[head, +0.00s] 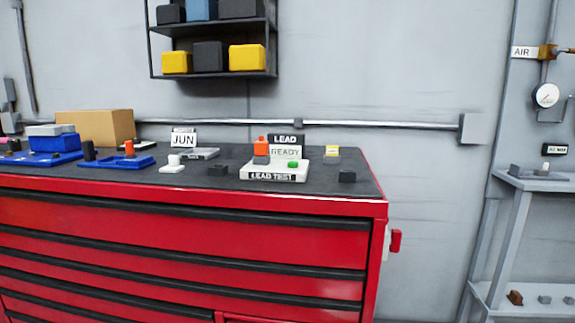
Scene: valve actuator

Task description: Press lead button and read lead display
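The lead tester (274,173) stands on the dark top of the red tool cabinet, with "LEAD TEST" on its front edge. Its lead display (286,153) reads "READY", under a black "LEAD" label. A small green button (293,164), which looks like the lead button, sits on the tester's top at the right. An orange block on a dark base (260,149) stands at the tester's left and overlaps the edge of the display panel. My gripper is not in view.
The red cabinet (180,236) fills the lower left. A "JUN" sign (184,139), blue trays (115,161) and a cardboard box (96,127) stand left of the tester. A grey shelf stand (533,180) is at far right.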

